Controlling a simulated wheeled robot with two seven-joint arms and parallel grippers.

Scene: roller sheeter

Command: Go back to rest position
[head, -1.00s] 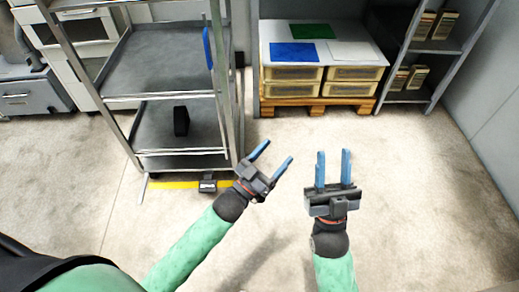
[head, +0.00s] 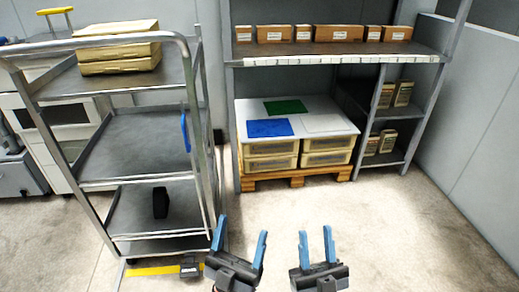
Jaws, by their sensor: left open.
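My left gripper (head: 240,243) is at the bottom middle of the head view, its two blue fingers apart with nothing between them. My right gripper (head: 316,246) is just to its right, its blue fingers also apart and empty. Both are held in front of me over the bare floor, and neither touches anything in view. My forearms are below the picture's edge.
A grey metal cart (head: 130,145) stands on the left, close to my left gripper, with cardboard boxes (head: 118,50) on top and a black object (head: 160,202) below. A shelf rack (head: 300,58) with bins (head: 270,155) stands behind. Floor (head: 400,235) at right is clear.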

